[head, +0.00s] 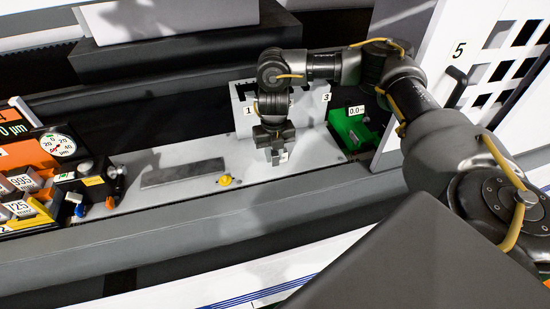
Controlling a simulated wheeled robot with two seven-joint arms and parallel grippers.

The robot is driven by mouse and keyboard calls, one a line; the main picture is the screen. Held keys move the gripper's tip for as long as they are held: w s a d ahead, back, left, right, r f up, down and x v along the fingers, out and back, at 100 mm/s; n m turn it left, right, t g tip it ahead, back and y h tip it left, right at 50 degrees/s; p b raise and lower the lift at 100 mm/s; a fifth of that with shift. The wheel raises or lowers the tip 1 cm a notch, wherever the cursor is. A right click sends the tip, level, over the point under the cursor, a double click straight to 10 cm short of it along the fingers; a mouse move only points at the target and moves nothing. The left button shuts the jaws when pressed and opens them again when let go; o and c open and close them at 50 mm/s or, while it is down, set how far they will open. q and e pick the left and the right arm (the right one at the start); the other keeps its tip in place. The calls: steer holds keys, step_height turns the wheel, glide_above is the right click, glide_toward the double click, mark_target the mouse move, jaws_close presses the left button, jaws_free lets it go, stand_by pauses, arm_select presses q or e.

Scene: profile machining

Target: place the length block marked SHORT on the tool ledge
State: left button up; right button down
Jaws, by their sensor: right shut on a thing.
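My right gripper (274,150) comes in from the right and points down over the light grey ledge (310,160), in front of a white slotted panel. It is shut on a small grey block (283,156), mostly hidden by the fingers. A pale patch shows on the block, but no marking can be read. I cannot tell whether the block touches the ledge. My left gripper is not in view.
A flat dark grey plate (183,172) and a yellow knob (225,181) are on the ledge to the left. The white panel (243,121) stands behind the gripper. A green box (346,126) is right. A dial gauge (59,145) and numbered blocks (20,209) are far left.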

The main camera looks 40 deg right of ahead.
mark_target(274, 161)
steer(key=shift+w+d+f, duration=0.2)
steer(key=shift+f, duration=0.15)
step_height(274, 161, down, 3)
steer(key=shift+w+d+f+p, duration=0.1)
steer(key=shift+w+p, duration=0.05)
steer(key=shift+p, duration=0.35)
steer(key=shift+f, duration=0.15)
steer(key=shift+f, duration=0.15)
steer(key=c, duration=1.3)
jaws_free()
steer(key=shift+o, duration=0.2)
